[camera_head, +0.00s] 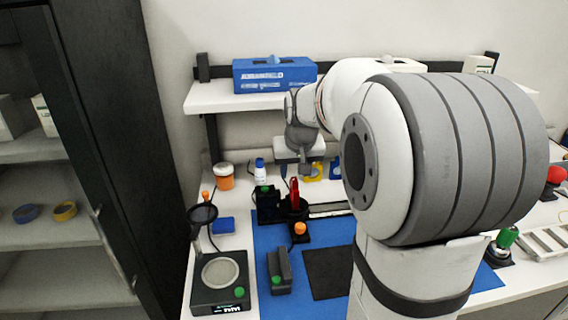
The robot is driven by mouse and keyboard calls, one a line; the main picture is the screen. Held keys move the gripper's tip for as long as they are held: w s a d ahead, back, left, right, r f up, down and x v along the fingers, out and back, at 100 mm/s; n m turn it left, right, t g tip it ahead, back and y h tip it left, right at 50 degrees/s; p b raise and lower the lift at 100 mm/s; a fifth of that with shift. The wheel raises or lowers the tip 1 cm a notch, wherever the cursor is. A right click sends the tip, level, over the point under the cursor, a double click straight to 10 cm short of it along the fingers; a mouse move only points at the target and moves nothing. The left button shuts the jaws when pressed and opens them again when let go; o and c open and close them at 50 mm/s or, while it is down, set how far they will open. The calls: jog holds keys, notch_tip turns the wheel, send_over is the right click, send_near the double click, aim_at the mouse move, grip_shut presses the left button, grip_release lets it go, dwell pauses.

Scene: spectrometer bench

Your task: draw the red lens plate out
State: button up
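The red lens plate (294,191) is a thin red piece standing upright in a black holder (293,209) at the back of the blue mat. My gripper (295,172) hangs from my arm just above and behind the plate in the picture, pointing down. Its fingers are small and dark, and I cannot tell how far apart they are. I cannot tell whether the gripper touches the plate. My arm's large grey and white links hide the right middle of the bench.
A black block (268,206) stands left of the holder, and an orange knob (300,228) in front. A white bottle with a blue cap (260,171) and an orange jar (224,178) stand behind. A blue box (273,75) sits on the shelf. The front blue mat (318,236) has free room.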

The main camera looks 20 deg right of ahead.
aim_at(295, 179)
jog(key=x, duration=0.7)
jog(key=shift+s+d+f, duration=0.1)
jog(key=shift+s+d, duration=0.05)
grip_shut()
